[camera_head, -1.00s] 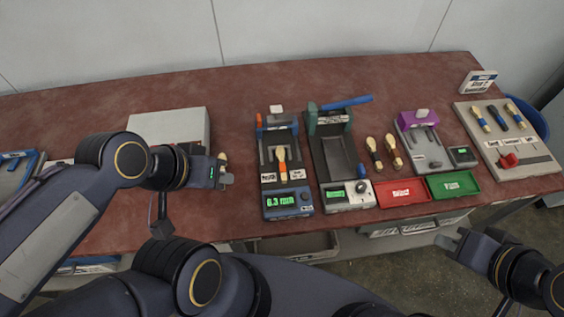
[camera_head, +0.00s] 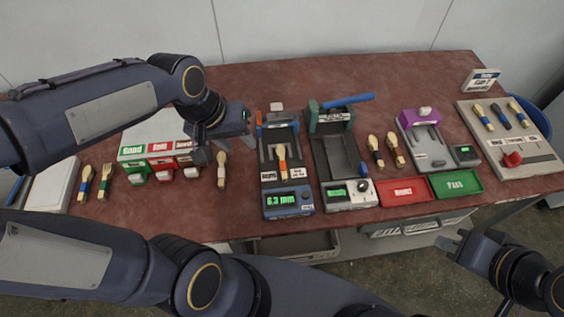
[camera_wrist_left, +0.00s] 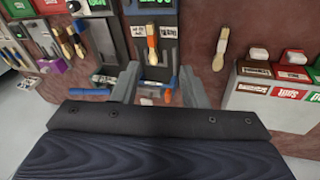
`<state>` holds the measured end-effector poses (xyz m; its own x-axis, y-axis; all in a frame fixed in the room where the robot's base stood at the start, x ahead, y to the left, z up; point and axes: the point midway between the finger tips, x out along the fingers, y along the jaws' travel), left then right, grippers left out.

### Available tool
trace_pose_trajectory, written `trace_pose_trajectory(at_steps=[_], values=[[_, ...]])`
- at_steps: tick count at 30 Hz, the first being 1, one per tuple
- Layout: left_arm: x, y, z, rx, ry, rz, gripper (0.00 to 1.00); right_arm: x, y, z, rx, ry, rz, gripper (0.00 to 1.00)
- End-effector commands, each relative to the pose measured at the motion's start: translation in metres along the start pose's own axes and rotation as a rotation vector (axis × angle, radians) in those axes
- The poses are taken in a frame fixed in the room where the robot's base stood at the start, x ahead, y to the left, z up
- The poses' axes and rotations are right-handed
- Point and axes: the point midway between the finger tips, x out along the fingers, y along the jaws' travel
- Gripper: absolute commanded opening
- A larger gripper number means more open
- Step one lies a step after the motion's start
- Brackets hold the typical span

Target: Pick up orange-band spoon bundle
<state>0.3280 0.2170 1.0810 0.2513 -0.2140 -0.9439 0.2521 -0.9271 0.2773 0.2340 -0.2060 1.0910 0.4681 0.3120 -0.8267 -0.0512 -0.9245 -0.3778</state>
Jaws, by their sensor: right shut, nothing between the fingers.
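The orange-band spoon bundle (camera_head: 282,160) lies in the slot of the blue-grey gauge (camera_head: 288,202), whose display shows green digits. It also shows in the left wrist view (camera_wrist_left: 152,42), beyond the fingertips. My left gripper (camera_head: 226,138) is raised above the table, left of the gauge. In the left wrist view its two fingers (camera_wrist_left: 160,84) stand apart with nothing held between them. Another spoon bundle (camera_head: 222,169) lies on the table just below the left gripper in the head view. My right gripper (camera_head: 458,246) is shut and empty, off the table's front edge.
Right of the gauge stand a press with a blue lever (camera_head: 348,101), two spoon bundles (camera_head: 384,150), a red tray (camera_head: 404,191) and a green tray (camera_head: 456,183). A rack with labelled blocks (camera_head: 158,150) is at the left.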

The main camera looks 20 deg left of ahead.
Motion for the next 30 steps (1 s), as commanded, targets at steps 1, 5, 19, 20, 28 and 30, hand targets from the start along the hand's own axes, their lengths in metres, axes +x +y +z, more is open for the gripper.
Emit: trace_pose_trajectory(at_steps=[1, 5, 19, 20, 28, 30], values=[[0.016, 0.003, -0.011, -0.011, -0.029, -0.026, 0.4, 0.004, 0.002, 0.002, 0.0, 0.0, 0.0, 0.0], [0.051, 0.012, -0.037, -0.053, -0.079, -0.094, 0.4, 0.008, 0.004, 0.004, 0.0, 0.0, 0.0, 0.0], [0.179, 0.043, -0.082, -0.15, -0.159, -0.286, 0.4, 0.019, 0.009, 0.01, 0.0, 0.0, 0.0, 0.0], [0.182, 0.044, -0.083, -0.152, -0.16, -0.29, 0.4, 0.019, 0.009, 0.01, 0.0, 0.0, 0.0, 0.0], [0.208, 0.038, -0.079, -0.157, -0.163, -0.299, 0.4, 0.016, 0.007, 0.008, 0.0, 0.0, 0.0, 0.0], [0.214, 0.035, -0.077, -0.158, -0.163, -0.299, 0.4, 0.014, 0.006, 0.007, 0.0, 0.0, 0.0, 0.0]])
